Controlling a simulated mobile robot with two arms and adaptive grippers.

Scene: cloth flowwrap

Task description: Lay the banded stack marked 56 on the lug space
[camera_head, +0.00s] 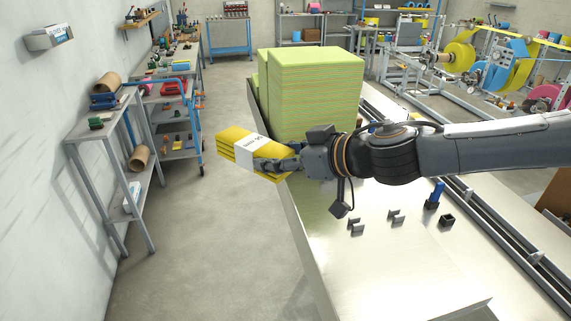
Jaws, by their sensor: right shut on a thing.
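My right gripper (276,165) is shut on a yellow banded stack (232,139) with a white paper band (249,152) around its middle. The print on the band is small and turned; it looks like it includes 56. The stack is held a little tilted, off the left edge of the steel table (345,280), over the floor. I cannot tell which gap is the lug space. My left gripper is out of view.
A tall green-yellow striped pile (315,95) stands at the table's far end, behind my right arm. A blue upright part (435,195) and a small black block (447,220) are near the long rails (510,243). The table front is clear.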

